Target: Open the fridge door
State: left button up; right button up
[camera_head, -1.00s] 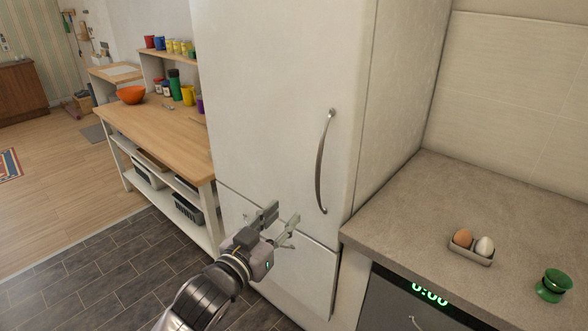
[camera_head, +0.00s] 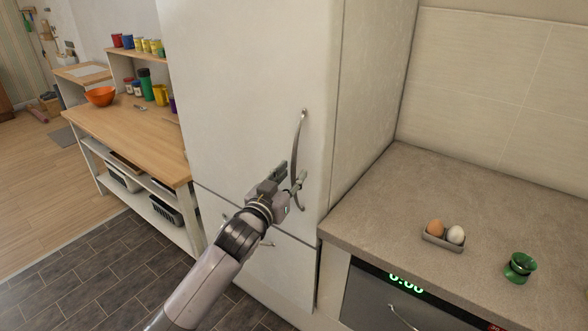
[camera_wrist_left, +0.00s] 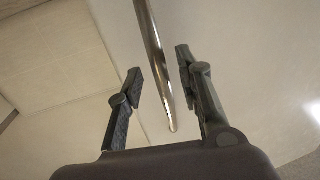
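The white fridge door (camera_head: 245,85) is shut. Its curved metal handle (camera_head: 297,140) runs vertically near the door's right edge. My left gripper (camera_head: 292,178) is at the lower part of the handle. In the left wrist view, the handle (camera_wrist_left: 153,55) passes between the two spread fingers of the left gripper (camera_wrist_left: 158,80), with gaps on both sides. The gripper is open, and the lower end of the handle shows between the fingers. My right gripper is in neither view.
An oven with a lit display (camera_head: 405,283) is below. A wooden workbench (camera_head: 130,135) stands left. Dark tiled floor (camera_head: 95,260) is clear in front.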

pick_arm(q)
jog(key=shift+x, duration=1.1)
jog(key=shift+c, duration=0.2)
grip_shut()
